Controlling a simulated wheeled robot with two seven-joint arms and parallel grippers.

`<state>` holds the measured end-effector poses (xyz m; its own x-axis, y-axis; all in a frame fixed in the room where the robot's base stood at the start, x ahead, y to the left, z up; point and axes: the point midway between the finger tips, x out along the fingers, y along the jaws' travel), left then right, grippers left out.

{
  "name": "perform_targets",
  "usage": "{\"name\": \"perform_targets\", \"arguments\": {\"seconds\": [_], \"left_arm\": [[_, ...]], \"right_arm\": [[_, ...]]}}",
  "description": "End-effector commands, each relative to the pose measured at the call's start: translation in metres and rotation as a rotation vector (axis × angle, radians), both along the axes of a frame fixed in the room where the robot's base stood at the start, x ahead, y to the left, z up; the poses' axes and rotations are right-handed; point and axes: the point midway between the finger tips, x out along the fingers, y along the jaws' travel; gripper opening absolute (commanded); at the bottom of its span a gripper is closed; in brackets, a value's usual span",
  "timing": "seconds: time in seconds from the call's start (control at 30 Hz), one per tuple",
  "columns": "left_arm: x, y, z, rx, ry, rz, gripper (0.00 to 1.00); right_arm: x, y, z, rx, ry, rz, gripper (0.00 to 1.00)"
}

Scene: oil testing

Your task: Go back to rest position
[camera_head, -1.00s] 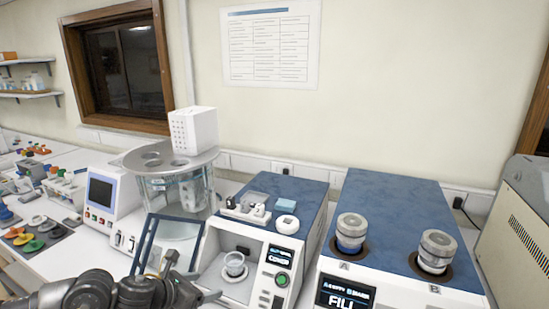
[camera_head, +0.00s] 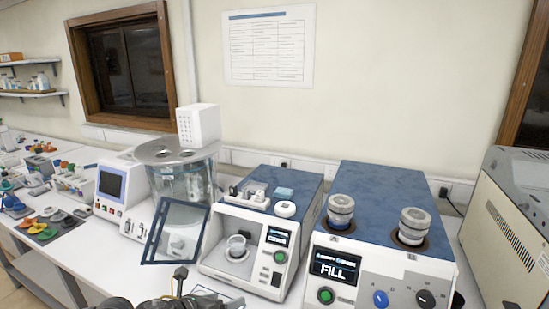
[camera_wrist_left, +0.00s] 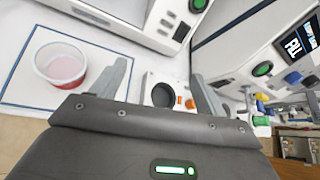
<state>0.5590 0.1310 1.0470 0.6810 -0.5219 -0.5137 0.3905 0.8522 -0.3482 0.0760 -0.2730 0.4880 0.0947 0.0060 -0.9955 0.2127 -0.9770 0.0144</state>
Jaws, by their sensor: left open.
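My left gripper (camera_head: 180,285) is at the bottom edge of the head view, in front of the white cup machine (camera_head: 212,226). In the left wrist view its two grey fingers (camera_wrist_left: 163,85) are spread apart with nothing held between them. A small clear cup (camera_head: 236,246) sits inside the machine's open chamber, apart from the gripper. The machine's framed clear door (camera_head: 150,248) stands open to the left. My right gripper is not in view.
A glass bath (camera_head: 186,176) stands behind the machine. A blue-topped FILL unit (camera_head: 383,188) with two metal lids is right, beside a beige box (camera_head: 512,220).

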Motion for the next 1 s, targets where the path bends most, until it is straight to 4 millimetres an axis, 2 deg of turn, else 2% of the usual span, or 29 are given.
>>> {"name": "perform_targets", "arguments": {"seconds": [0.03,0.27,0.4,0.47,0.57,0.7,1.0], "left_arm": [[-0.008,-0.01,-0.003,-0.057,0.035,0.031,0.74],[-0.042,-0.039,-0.012,-0.399,0.255,0.293,0.74],[-0.073,-0.041,-0.024,-0.724,0.492,0.611,0.74],[-0.088,-0.033,-0.033,-0.869,0.602,0.783,0.74],[-0.118,-0.009,-0.054,-1.094,0.771,1.101,0.74],[-0.165,0.03,-0.086,-1.325,0.92,1.525,0.74],[-0.261,0.09,-0.128,-1.572,0.977,2.187,0.74]], "right_arm": [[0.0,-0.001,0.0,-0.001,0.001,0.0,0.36],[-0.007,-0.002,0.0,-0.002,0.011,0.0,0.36],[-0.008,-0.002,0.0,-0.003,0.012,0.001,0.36],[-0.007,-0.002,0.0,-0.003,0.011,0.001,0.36],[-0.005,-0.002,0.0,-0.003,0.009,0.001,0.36],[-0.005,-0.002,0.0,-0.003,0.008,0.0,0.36],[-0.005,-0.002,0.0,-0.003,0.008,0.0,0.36]]}}
